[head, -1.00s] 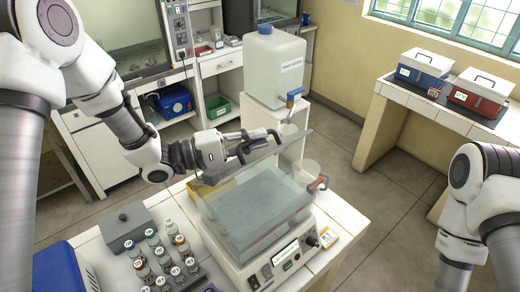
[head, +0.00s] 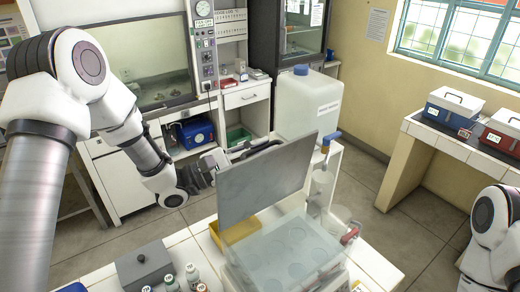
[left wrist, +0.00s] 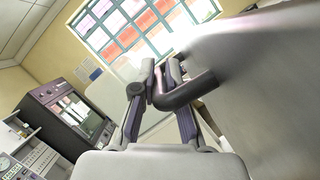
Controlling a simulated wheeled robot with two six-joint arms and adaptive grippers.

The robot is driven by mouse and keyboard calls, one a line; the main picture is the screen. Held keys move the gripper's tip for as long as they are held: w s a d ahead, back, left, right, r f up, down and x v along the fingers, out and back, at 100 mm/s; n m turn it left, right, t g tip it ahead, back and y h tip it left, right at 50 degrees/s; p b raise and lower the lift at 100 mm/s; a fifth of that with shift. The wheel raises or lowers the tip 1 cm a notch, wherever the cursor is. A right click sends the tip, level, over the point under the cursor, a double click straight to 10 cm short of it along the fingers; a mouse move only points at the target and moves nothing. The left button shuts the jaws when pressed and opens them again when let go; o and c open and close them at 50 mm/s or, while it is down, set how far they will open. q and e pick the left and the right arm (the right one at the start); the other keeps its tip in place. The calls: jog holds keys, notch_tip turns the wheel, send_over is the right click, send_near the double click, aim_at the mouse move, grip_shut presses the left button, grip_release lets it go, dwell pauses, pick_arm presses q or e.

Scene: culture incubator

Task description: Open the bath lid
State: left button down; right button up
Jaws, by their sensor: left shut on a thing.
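The bath lid (head: 265,180) is a grey flat panel, raised and standing steeply over the back of the clear-walled water bath (head: 285,262). Round openings or rings show in the bath beneath it. My left gripper (head: 250,150) is behind the lid's upper edge, partly hidden by it. In the left wrist view my left gripper (left wrist: 166,85) is shut on the dark lid handle (left wrist: 188,92), which joins the grey lid face (left wrist: 265,85) on the right. My right arm shows at the right edge of the head view; its gripper is out of view.
A large white carboy (head: 307,103) with a tap stands behind the bath. A yellow box (head: 237,230) lies left of the bath. A grey box (head: 145,268) and capped bottles (head: 192,276) stand at the front left. Blue (head: 449,112) and red lidded boxes sit on the right bench.

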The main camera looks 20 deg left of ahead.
pick_arm(q)
jog(key=shift+w+a, duration=0.1)
jog(key=shift+a, duration=0.05)
jog(key=c, duration=1.6)
grip_release()
jog(key=shift+o, duration=0.6)
jog(key=shift+w, duration=0.1)
jog(key=v, duration=1.1)
jog(key=shift+s+a, duration=0.25)
jog(key=shift+s, duration=0.1)
jog(key=shift+a+f, duration=0.1)
jog(key=shift+f, duration=0.05)
